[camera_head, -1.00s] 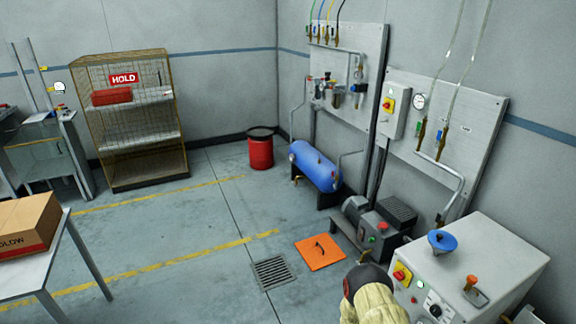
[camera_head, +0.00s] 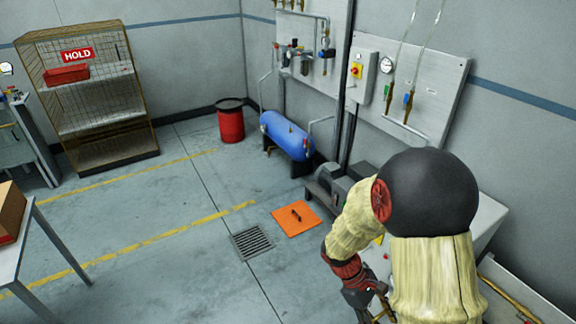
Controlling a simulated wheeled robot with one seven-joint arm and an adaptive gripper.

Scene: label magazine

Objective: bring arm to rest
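My arm is bent, with its dark round joint (camera_head: 432,192) large at the right of the head view. A pale, fabric-like link leads from it down and left to a red and black wrist (camera_head: 347,268). My gripper (camera_head: 376,306) is at the lower edge, pointing down, partly hidden by my nearer arm link and cut by the frame. Its fingers are too small and covered to show whether they are open, and I see nothing clearly held.
A white cabinet (camera_head: 491,222) stands behind my arm, mostly covered. An orange floor plate (camera_head: 298,222) and a drain grate (camera_head: 252,242) lie left of my gripper. A blue tank (camera_head: 287,133), red bin (camera_head: 230,124), wire cage (camera_head: 100,115) and table (camera_head: 35,250) stand around open floor.

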